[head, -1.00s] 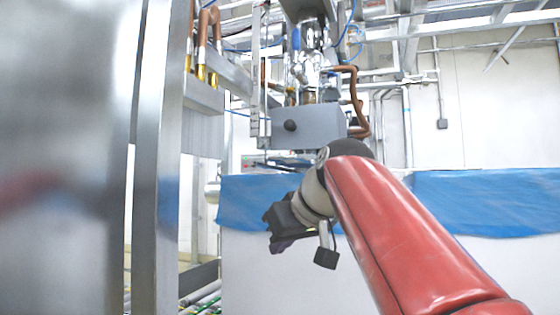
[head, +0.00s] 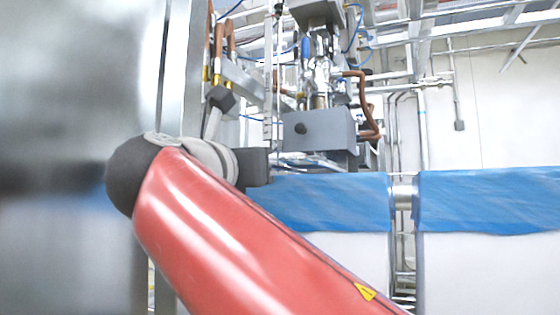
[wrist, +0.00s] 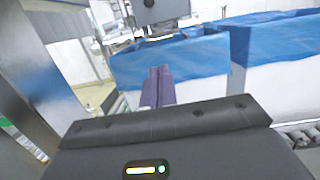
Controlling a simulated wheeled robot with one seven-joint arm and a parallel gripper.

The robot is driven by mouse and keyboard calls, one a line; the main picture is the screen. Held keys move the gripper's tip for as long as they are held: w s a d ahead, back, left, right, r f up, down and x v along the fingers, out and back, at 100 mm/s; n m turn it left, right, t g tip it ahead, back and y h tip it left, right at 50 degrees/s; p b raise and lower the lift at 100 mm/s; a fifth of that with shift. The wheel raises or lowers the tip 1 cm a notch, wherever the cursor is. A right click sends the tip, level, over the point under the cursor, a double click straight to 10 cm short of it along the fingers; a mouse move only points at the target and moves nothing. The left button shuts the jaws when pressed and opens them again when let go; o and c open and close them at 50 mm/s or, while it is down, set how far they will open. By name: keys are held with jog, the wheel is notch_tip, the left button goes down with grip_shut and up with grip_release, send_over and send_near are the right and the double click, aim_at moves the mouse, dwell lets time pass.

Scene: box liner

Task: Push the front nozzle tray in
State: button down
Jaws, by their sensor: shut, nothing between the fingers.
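A grey box-shaped unit with a round black knob, which looks like the front nozzle tray (head: 326,131), hangs under the nozzle machinery in the upper middle of the head view. Its lower part and knob also show at the top of the wrist view (wrist: 160,10). My gripper (wrist: 158,72) is shut and empty, its two purple-grey fingers side by side. The fingers point toward the blue-covered box, below the grey unit and apart from it. In the head view my wrist and red arm hide most of the gripper; the fingertips cannot be made out there.
Two white boxes with blue liners (head: 330,200) (head: 490,200) stand beyond my arm, with a narrow gap between them. A large metal post and panel (head: 70,80) fill the left, close to my arm. Copper pipes (head: 362,105) run beside the grey unit. Rollers (wrist: 300,135) show at right.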

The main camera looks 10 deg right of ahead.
aim_at(290, 159)
jog(key=p+x, duration=0.2)
jog(key=x, duration=1.1)
jog(key=shift+w+d+r, duration=0.1)
jog(key=shift+w+d, duration=0.1)
jog(key=shift+w, duration=0.1)
